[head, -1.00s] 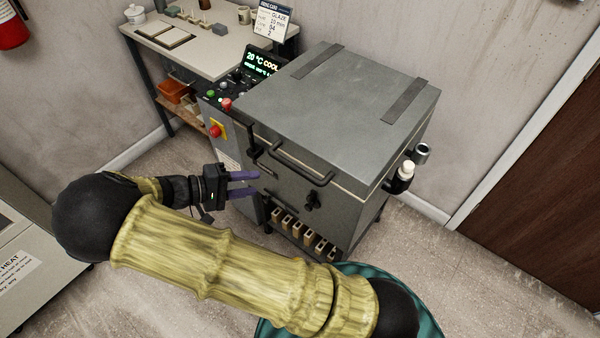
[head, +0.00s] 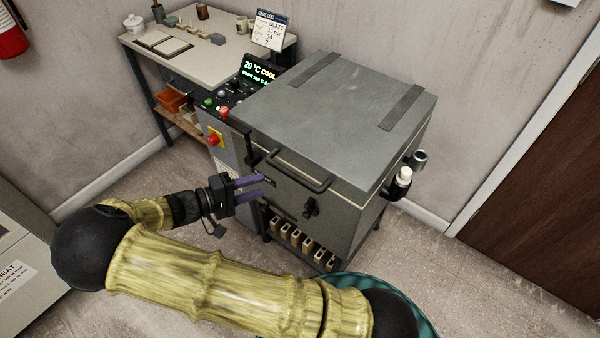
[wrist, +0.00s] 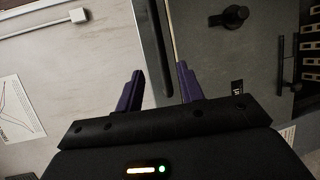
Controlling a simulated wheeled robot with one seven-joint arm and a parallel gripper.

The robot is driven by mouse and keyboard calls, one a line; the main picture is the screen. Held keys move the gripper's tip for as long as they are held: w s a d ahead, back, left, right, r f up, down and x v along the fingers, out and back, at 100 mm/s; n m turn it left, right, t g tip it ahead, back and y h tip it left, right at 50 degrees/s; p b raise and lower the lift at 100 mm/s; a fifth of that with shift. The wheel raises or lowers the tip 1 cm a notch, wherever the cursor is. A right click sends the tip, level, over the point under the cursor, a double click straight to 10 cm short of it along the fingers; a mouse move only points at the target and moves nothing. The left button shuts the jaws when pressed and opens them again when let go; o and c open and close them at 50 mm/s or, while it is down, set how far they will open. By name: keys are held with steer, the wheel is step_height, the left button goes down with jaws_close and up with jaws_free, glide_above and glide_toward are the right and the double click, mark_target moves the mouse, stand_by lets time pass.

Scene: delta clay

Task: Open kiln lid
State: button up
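The kiln (head: 310,150) is a grey box with its flat lid (head: 325,110) down. A dark bar handle (head: 300,178) sticks out along the lid's front edge. A dark knob (head: 311,208) sits on the front below it, and shows in the wrist view (wrist: 235,16). My gripper (head: 268,187) is open and empty, its purple fingers pointing right at the kiln's front left side, near the handle's left end. In the wrist view, a long dark bar (wrist: 154,50) runs between the fingers; whether they touch it I cannot tell.
The control box (head: 222,125) with a lit display stands at the kiln's left. A worktable (head: 205,55) is behind it. Several small bricks (head: 297,241) sit under the kiln. A grey cabinet (head: 25,260) is at the left; floor between is clear.

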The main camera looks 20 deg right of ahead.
mark_target(290, 176)
steer(key=x, duration=1.1)
steer(key=shift+d, duration=0.25)
